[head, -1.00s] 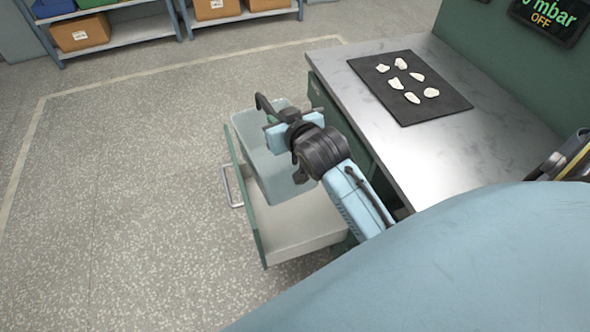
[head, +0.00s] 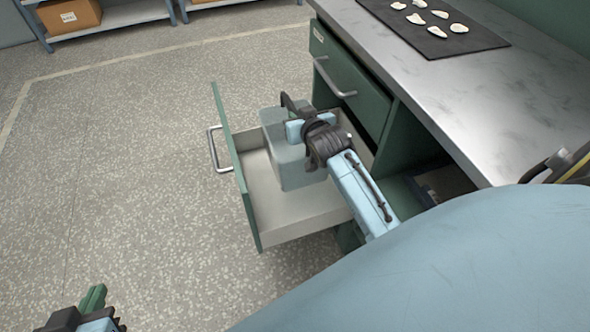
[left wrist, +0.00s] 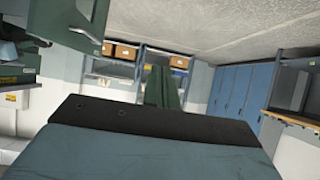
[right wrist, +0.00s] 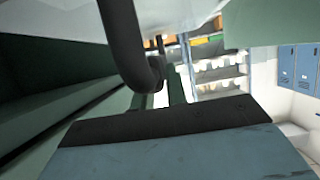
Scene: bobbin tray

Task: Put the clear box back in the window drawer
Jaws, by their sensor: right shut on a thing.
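The clear box (head: 301,172), translucent blue-grey, is over the inside of the open drawer (head: 268,210) in the head view. I cannot tell whether its base touches the drawer floor. My right gripper (head: 292,122) is shut on the box at its upper edge. In the right wrist view a dark curved bar (right wrist: 125,45) runs down to the fingertips, and the pale box (right wrist: 185,12) fills the top. My left gripper (head: 95,300) is at the bottom left of the head view, away from the drawer; its green fingers (left wrist: 162,88) lie together, with nothing visible between them.
The drawer's green front has a metal handle (head: 214,150). Another green drawer front (head: 352,88) is beside it under the metal worktop (head: 480,95). A black mat (head: 470,38) with several white pieces lies on top. The floor at left is clear.

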